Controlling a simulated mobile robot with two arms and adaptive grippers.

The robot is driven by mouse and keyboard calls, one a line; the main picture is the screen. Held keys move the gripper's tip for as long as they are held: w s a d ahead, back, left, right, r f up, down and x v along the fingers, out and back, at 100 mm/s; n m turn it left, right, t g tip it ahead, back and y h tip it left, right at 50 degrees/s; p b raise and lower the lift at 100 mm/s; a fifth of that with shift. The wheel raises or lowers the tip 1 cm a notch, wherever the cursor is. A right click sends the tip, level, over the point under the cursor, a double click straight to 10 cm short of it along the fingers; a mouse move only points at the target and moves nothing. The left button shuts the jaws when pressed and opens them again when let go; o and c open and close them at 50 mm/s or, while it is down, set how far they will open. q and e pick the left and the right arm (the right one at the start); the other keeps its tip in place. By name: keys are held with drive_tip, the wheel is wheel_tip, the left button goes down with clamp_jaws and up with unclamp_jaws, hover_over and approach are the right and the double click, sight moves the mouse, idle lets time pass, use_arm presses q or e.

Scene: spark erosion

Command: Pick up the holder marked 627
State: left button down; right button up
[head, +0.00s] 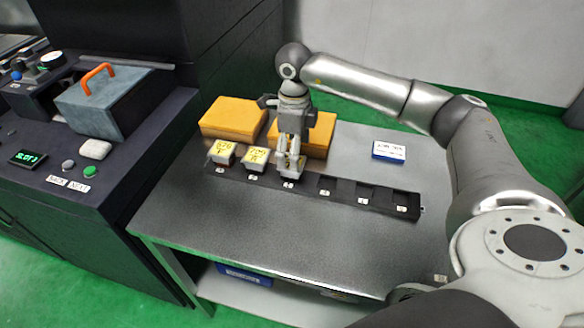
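A dark slotted rack (343,190) lies along the table. Two pale holders with yellow labels sit in its left end, the leftmost holder (222,152) and the second holder (256,158). Their printed numbers are too small to read surely. My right gripper (289,164) points down at the third slot. A pale block (291,174) shows there, mostly hidden by the fingers, and its label cannot be seen. I cannot tell whether the fingers are closed on it. My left gripper is out of view.
Two orange-yellow blocks, one at left (234,118) and one behind my gripper (317,136), stand behind the rack. A small blue-and-white box (388,151) lies at right. A dark machine (120,160) with a "SLOT 3" display (27,158) stands left. The table front (290,240) is clear.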

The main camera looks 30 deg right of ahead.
drive_tip(key=shift+w+a+f+p, duration=0.1)
drive_tip(key=shift+f+p, duration=0.25)
drive_tip(key=shift+f, duration=1)
drive_tip(key=shift+w+a+f+p, duration=0.1)
drive_tip(key=shift+f+p, duration=0.2)
drive_tip(key=shift+f, duration=1.05)
drive_tip(key=c, duration=1.4)
